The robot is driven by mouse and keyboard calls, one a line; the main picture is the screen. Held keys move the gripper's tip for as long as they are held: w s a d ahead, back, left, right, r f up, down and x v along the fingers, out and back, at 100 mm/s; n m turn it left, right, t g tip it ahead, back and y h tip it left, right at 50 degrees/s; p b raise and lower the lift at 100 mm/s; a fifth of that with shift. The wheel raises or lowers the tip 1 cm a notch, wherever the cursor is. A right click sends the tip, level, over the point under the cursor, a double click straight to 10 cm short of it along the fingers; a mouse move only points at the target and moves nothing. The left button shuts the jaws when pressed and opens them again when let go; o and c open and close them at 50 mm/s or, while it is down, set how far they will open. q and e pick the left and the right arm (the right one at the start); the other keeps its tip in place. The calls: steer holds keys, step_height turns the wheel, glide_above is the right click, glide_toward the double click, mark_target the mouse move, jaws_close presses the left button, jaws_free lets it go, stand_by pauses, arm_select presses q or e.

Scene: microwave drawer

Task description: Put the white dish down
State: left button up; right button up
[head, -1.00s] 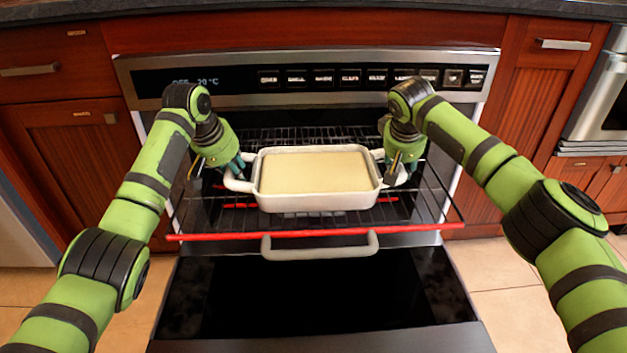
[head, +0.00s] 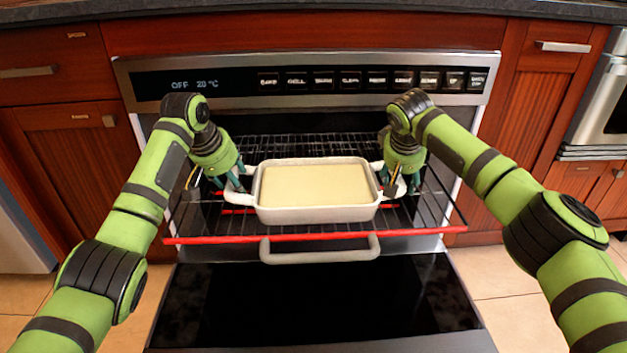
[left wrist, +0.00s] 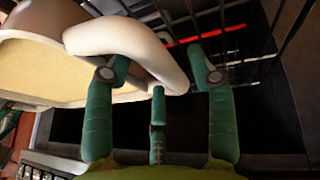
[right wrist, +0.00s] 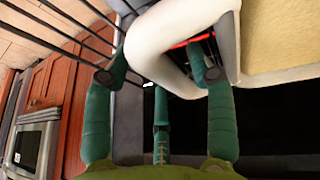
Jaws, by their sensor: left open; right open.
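The white dish (head: 316,215), filled with something pale yellow, appears to rest level on the pulled-out oven rack (head: 220,218). It has a loop handle on each side. My left gripper (head: 231,184) is open at the left handle; in the left wrist view the handle (left wrist: 130,38) reaches between the spread fingers (left wrist: 160,85). My right gripper (head: 398,184) is open at the right handle; in the right wrist view that handle (right wrist: 165,50) lies between the spread fingers (right wrist: 160,75). The dish's underside contact is hidden in the head view.
The oven door (head: 315,300) is folded down in front, with its grey handle (head: 320,250) just below the rack's red front bar (head: 200,239). The control panel (head: 310,82) is above. Wooden cabinets (head: 65,150) stand on both sides.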

steer(key=shift+r, duration=0.1)
arm_select(q)
steer(key=v, duration=1.1)
arm_select(e)
steer(key=v, duration=1.2)
